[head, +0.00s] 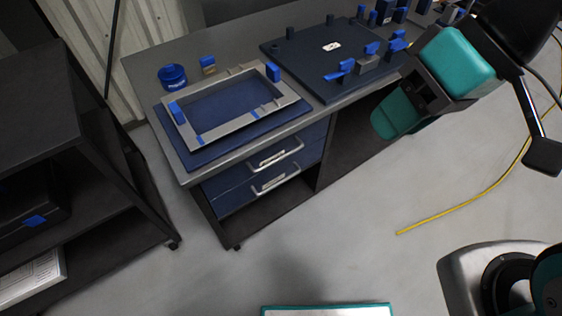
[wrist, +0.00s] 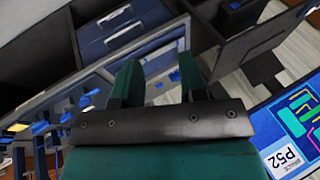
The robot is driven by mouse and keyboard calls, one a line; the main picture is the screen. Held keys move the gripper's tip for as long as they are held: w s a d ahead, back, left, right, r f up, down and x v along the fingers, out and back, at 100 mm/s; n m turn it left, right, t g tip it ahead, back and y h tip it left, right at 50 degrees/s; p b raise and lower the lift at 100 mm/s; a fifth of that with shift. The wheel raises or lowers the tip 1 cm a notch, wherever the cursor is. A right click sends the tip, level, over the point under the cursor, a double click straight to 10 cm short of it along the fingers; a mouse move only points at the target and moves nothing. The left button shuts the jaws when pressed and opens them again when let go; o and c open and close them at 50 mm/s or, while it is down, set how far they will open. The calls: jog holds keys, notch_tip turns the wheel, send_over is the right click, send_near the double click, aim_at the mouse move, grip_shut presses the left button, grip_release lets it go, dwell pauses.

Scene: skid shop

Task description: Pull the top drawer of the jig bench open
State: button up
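The jig bench (head: 222,158) stands left of centre in the head view. Its top drawer (head: 308,151) is blue, with a pale bar handle (head: 275,153) and a label. The drawer front sits flush above a similar lower drawer (head: 234,199), so both look shut. My gripper (wrist: 158,64) shows two teal fingers spread apart with nothing clearly held between them. In the head view my arm is at upper right, to the right of and apart from the drawer handles. Blue drawer fronts with handles also show beyond the fingers in the wrist view; which is the top one is unclear.
On the bench top are a grey frame (head: 205,133) on a blue plate, a blue tape roll (head: 172,76) and a dark fixture plate (head: 290,57). A dark shelf unit (head: 70,115) stands at left. Floor before the drawers is clear; a yellow cable (head: 465,201) lies right.

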jog(key=w+a+f+m+t+y+b, duration=0.1)
jog(key=w+f+m+y+b, duration=0.1)
jog(key=f+b, duration=0.6)
jog(key=w+a+f+m+y+b, duration=0.1)
jog(key=w+a+f+b, duration=0.15)
jog(key=f+b, duration=0.5)
jog(key=m+t+y+b, duration=0.6)
jog(key=m+b, duration=0.5)
jog(key=b, duration=0.7)
send_near(281, 157)
jog(key=shift+n+t+h, duration=0.3)
jog(key=shift+t+h, duration=0.4)
jog(key=p+x, duration=0.1)
jog(key=x, duration=0.2)
jog(key=p+x, duration=0.2)
jog(key=x, duration=0.1)
jog(key=s+p+x, duration=0.1)
jog(key=x, duration=0.2)
jog(key=shift+w+a, duration=0.1)
jog(key=shift+a, duration=0.25)
jog(key=shift+w+a+f+p, duration=0.2)
jog(key=shift+w+a+p, duration=0.1)
jog(key=shift+a, duration=0.2)
grip_shut()
